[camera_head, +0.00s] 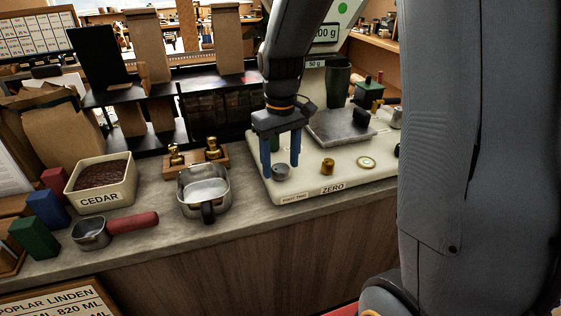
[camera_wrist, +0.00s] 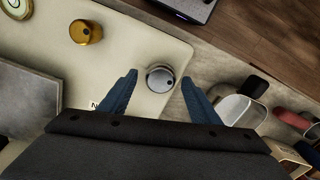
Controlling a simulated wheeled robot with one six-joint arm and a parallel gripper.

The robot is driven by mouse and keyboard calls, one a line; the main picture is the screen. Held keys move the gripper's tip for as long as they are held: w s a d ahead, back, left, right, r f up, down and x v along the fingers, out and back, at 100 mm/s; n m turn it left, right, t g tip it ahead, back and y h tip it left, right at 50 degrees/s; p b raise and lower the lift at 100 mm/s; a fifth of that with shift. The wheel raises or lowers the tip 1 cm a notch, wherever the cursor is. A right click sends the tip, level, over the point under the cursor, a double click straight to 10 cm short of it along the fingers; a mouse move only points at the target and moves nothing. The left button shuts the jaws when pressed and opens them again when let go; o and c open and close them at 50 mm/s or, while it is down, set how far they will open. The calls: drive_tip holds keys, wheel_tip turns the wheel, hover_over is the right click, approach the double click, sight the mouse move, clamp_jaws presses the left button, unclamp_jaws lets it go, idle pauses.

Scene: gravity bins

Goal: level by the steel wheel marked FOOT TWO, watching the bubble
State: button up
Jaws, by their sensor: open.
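The steel wheel (camera_head: 281,172) sits at the front left corner of the cream scale base (camera_head: 305,187), beside a small plate that seems to read FOOT TWO (camera_head: 293,197). My gripper (camera_head: 280,167) points down over it, open, with one blue finger on each side. In the wrist view the wheel (camera_wrist: 160,79) lies between my fingertips (camera_wrist: 159,78), with a gap on both sides. The round bubble level (camera_head: 366,162) is to the right on the base; it is cut off in the wrist view (camera_wrist: 17,8). Its bubble is too small to place.
A brass knob (camera_head: 327,166) stands between wheel and level, behind the ZERO label (camera_head: 333,189). A steel pan (camera_head: 203,190) is close to the left of the base. A cedar box (camera_head: 101,183) and red-handled scoop (camera_head: 115,228) lie further left. The counter's front edge is near.

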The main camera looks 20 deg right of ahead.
drive_tip(key=shift+f, duration=0.35)
drive_tip(key=c, duration=1.1)
drive_tip(key=shift+o, duration=0.2)
drive_tip(key=n+p, duration=0.1)
drive_tip(key=n, duration=0.1)
drive_tip(key=shift+r+n+p, duration=0.1)
drive_tip(key=shift+n+p, duration=0.5)
drive_tip(key=shift+n, duration=0.7)
drive_tip(key=o, duration=1.1)
drive_tip(key=shift+c, duration=0.2)
